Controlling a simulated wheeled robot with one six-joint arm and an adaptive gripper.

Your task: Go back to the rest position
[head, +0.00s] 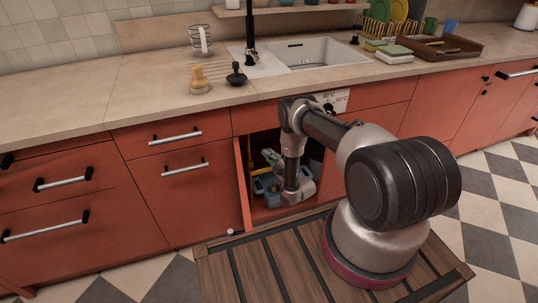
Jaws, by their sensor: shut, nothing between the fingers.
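My arm reaches from its base down to the open cabinet under the sink. My gripper (291,196) is at the low end of the arm, at the cabinet opening. Its fingers are mostly hidden by my wrist, and it is shut with nothing seen held in it. The arm is bent, with the forearm out in front of the counter and the wrist hanging down.
The open cabinet (241,180) holds a blue container (268,185) and other items, partly hidden. Above are the counter (135,93), sink (318,50), a black-handled tool (236,74) and a wooden tray (440,47). Red drawers (70,180) flank the cabinet. Checkered floor shows at right.

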